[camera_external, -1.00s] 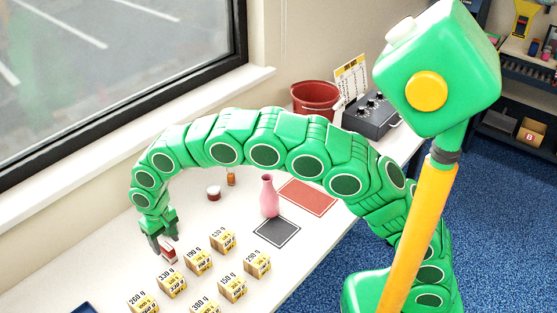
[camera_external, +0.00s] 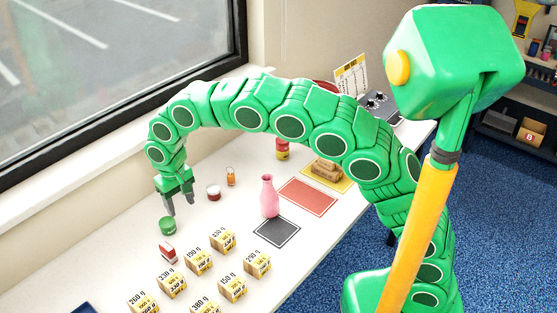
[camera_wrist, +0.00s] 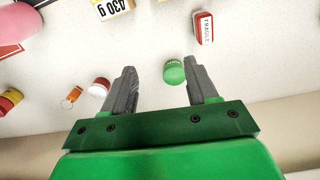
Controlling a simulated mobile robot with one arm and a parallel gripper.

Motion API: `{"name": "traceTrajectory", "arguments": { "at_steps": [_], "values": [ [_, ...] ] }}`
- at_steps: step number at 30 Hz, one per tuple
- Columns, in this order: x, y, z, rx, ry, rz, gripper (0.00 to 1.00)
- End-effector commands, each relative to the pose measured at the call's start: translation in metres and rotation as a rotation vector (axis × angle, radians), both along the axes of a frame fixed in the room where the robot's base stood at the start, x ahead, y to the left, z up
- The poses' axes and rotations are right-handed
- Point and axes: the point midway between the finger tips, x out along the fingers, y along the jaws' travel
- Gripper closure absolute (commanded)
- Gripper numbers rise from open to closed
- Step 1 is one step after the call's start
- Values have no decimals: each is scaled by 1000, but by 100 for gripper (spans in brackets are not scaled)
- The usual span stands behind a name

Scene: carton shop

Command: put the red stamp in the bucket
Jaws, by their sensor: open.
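A small red-and-white block lettered FRAGILE (camera_external: 167,253), which looks like the red stamp, lies on the white table left of the cartons. It also shows at the top of the wrist view (camera_wrist: 204,28), beyond my right finger. My gripper (camera_external: 179,208) is open and empty above the table, farther back than the block and apart from it. In the wrist view my gripper (camera_wrist: 160,72) has a round green thing (camera_wrist: 174,71) beside its right finger. The red bucket (camera_external: 324,84) at the far end is mostly hidden behind my arm.
Dark (camera_external: 277,232) and red (camera_external: 307,195) mats lie bare. The window wall bounds the back.

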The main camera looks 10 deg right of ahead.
Motion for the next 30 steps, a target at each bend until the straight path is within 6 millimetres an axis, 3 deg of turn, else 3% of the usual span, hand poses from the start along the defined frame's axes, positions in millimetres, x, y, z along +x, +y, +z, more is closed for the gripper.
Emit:
{"name": "traceTrajectory", "arguments": {
  "at_steps": [1,6,15,23,30],
  "values": [
    [19,-21,10,-2,-2,-30,42],
    [62,-88,33,-17,-4,-107,42],
    [107,-214,66,-39,8,-238,42],
    [114,-319,88,-50,22,-343,42],
    [98,-409,98,-58,46,-432,42]
  ]
}}
